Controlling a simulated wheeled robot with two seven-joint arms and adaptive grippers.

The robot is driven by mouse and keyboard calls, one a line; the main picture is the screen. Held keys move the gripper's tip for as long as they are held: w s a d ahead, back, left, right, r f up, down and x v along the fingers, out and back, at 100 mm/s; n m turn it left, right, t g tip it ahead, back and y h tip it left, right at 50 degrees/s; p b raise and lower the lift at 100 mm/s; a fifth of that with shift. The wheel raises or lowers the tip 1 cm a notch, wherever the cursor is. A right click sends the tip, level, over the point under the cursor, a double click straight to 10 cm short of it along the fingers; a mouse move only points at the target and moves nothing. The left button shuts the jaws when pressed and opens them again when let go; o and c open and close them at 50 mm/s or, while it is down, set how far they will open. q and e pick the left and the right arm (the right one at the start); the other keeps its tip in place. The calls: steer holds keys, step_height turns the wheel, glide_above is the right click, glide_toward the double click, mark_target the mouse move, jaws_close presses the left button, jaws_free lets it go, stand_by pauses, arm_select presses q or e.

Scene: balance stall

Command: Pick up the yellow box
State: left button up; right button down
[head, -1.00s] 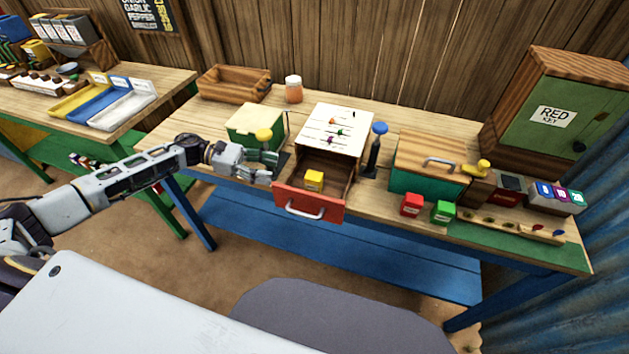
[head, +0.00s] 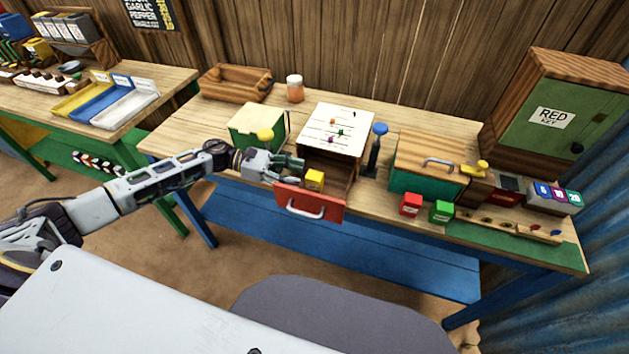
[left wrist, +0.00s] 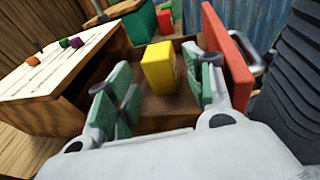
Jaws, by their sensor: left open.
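The yellow box (head: 314,180) is a small block standing in the open drawer with the red front (head: 308,204). In the left wrist view the yellow box (left wrist: 159,68) stands upright ahead, on the drawer's wooden floor. My left gripper (head: 296,171) is open at the drawer's left side, close to the box. Its green-padded fingers (left wrist: 161,92) are spread, with the box beyond and between them in the picture; I see no contact. My right gripper is not in view.
The drawer's red front (left wrist: 228,55) rises close to one finger in the wrist view. A white-topped cabinet (head: 337,128) stands behind the drawer. A red box (head: 411,204) and a green box (head: 442,211) stand at the right.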

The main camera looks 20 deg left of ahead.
mark_target(306, 176)
arm_select(q)
steer(key=shift+d, duration=0.3)
steer(key=shift+d+f, duration=0.1)
steer(key=shift+w+d, duration=0.1)
steer(key=shift+d, duration=0.3)
steer(key=p+x, duration=0.1)
steer(key=x, duration=0.2)
steer(key=shift+w+d, duration=0.1)
steer(key=shift+d, duration=0.25)
steer(key=shift+d+f, duration=0.1)
steer(key=shift+d, duration=0.2)
steer(key=shift+w+d+f, duration=0.1)
steer(key=shift+d, duration=0.1)
steer(key=c, duration=0.9)
steer(key=shift+c, duration=0.2)
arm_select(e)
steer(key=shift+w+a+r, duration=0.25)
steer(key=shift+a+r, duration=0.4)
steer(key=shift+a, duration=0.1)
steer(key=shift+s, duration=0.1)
